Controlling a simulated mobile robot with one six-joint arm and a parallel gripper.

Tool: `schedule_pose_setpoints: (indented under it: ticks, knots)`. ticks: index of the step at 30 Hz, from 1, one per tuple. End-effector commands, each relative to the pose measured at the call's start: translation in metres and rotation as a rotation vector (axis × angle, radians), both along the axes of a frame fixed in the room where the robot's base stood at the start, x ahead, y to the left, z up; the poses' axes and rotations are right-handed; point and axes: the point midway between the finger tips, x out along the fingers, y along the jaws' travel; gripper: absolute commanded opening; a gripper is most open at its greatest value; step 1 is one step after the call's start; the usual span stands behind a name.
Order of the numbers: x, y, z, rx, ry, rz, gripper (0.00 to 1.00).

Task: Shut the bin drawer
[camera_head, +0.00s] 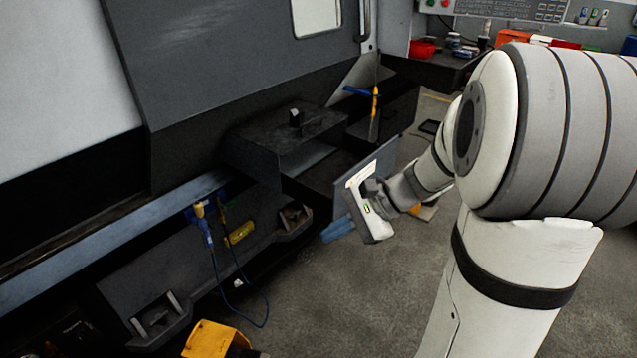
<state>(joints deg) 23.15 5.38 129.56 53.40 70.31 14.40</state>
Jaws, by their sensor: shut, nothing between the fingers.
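The bin drawer (382,160) is a dark grey box that stands pulled out from the lower front of the machine. Its flat front panel faces right, and part of its open inside shows behind the panel. My gripper (338,229) has blue fingertips and is at the lower near end of the front panel, on its outer side. The fingers are shut and empty. Whether they touch the panel I cannot tell. The gripper body and wrist cover part of the panel.
A dark ledge with a small black block (295,118) is left of the drawer. A blue cable (215,262) hangs from the machine's lower rail. A yellow object (208,340) lies at the bottom. A cluttered bench (440,58) stands at the back right. Grey floor (330,305) in front is clear.

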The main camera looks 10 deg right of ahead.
Motion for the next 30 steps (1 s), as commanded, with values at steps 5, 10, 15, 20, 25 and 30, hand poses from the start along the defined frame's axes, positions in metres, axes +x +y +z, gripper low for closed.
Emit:
schedule_pose_setpoints:
  ticks: [5, 10, 15, 20, 25, 30]
  knots:
    - [0.071, -0.059, -0.089, 0.38, 0.112, -0.38, 0.0]
    - [0.116, -0.131, -0.143, 0.675, 0.14, -0.662, 0.0]
    - [0.133, -0.182, -0.172, 0.842, 0.13, -0.817, 0.0]
    - [0.141, -0.194, -0.177, 0.89, 0.124, -0.859, 0.0]
    - [0.161, -0.177, -0.177, 0.889, 0.123, -0.856, 0.0]
    - [0.19, -0.154, -0.178, 0.888, 0.124, -0.855, 0.0]
